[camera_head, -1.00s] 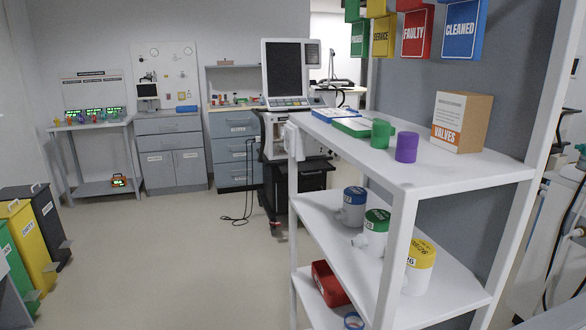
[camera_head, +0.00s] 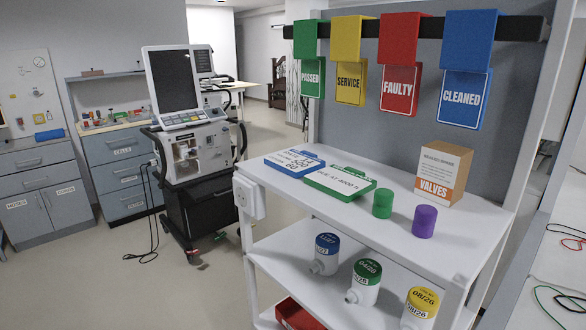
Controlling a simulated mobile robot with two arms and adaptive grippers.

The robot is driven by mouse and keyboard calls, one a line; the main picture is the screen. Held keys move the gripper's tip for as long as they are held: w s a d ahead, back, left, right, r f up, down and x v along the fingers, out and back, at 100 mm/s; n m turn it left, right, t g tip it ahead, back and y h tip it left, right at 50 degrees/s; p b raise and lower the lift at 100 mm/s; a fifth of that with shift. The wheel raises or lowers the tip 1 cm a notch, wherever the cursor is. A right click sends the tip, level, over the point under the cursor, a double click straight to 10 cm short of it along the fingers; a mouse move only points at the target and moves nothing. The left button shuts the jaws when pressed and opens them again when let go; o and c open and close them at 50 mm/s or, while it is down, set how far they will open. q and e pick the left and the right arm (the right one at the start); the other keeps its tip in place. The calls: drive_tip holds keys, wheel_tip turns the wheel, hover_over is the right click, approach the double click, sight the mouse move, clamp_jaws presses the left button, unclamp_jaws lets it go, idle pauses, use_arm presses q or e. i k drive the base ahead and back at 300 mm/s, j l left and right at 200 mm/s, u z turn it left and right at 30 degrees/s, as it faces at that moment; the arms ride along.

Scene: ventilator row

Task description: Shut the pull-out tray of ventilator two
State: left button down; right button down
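A ventilator (camera_head: 195,150) with a dark screen stands on a wheeled cart left of the middle. A dark tray or drawer section (camera_head: 207,203) shows in its lower part; I cannot tell whether it is pulled out. No number shows on this ventilator, so I cannot tell whether it is ventilator two. Neither of my grippers is in view.
A white shelf unit (camera_head: 462,243) fills the right foreground, holding a valves box (camera_head: 443,174), green and purple cylinders, and labelled canisters. Coloured tags hang from a rail above. Grey cabinets (camera_head: 118,172) stand at the left. The floor (camera_head: 110,275) at lower left is clear; a black cable lies near the cart.

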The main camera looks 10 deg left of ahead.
sight(222, 185)
drive_tip(key=i+j, duration=0.25)
drive_tip(key=j, duration=0.25)
drive_tip(key=i+j+u, duration=0.1)
drive_tip(key=i+j, duration=0.15)
drive_tip(key=j, duration=0.25)
drive_tip(key=i+j, duration=0.3)
drive_tip(key=j, duration=0.2)
drive_tip(key=i+j+u, duration=0.1)
drive_tip(key=i+j, duration=0.2)
drive_tip(key=j, duration=0.15)
drive_tip(key=i+j, duration=0.3)
drive_tip(key=j, duration=0.15)
drive_tip(key=k+j+u, duration=0.05)
